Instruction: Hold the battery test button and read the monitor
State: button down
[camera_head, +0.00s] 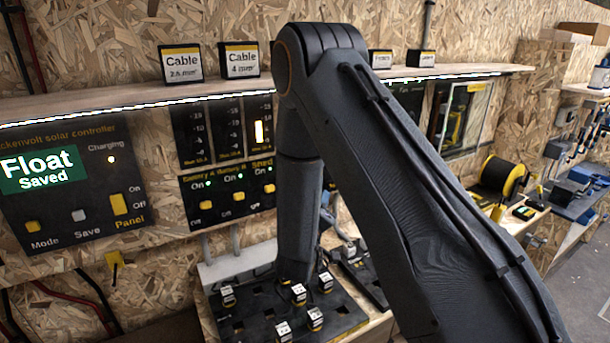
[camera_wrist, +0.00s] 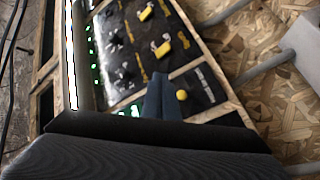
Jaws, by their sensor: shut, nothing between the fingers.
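A small round yellow button (camera_wrist: 181,95), which looks like the battery test button, sits on a black panel section in the wrist view. My gripper (camera_wrist: 159,85) shows as dark blue-grey fingers, shut and empty, just left of the button in the picture. I cannot tell whether the fingertips touch the panel. Green lit marks (camera_wrist: 132,110) show left of the fingers; they are too small and slanted to read. In the head view my arm hides the gripper, the button and any battery monitor readout.
A solar controller (camera_head: 75,185) reads "Float Saved". A switch panel (camera_head: 228,192) with yellow switches is left of my arm. In the wrist view, switches (camera_wrist: 162,47) and knobs sit close to my fingers. A black tray (camera_head: 255,322) with small labelled pieces stands below.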

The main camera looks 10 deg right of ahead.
jog(key=shift+w, duration=0.1)
dwell(0.3)
jog(key=w+a+b, duration=0.2)
jog(key=w+b, duration=0.1)
jog(key=w, duration=0.5)
jog(key=shift+a, duration=0.4)
jog(key=shift+w, duration=0.2)
dwell(1.6)
jog(key=shift+w+a+b, duration=0.1)
jog(key=shift+w+b, duration=0.2)
jog(key=shift+w+a, duration=0.15)
jog(key=shift+w, duration=0.25)
dwell(0.8)
jog(key=shift+s, duration=0.15)
dwell(2.0)
jog(key=shift+s+d, duration=0.25)
jog(key=shift+s, duration=0.45)
jog(key=shift+s, duration=0.1)
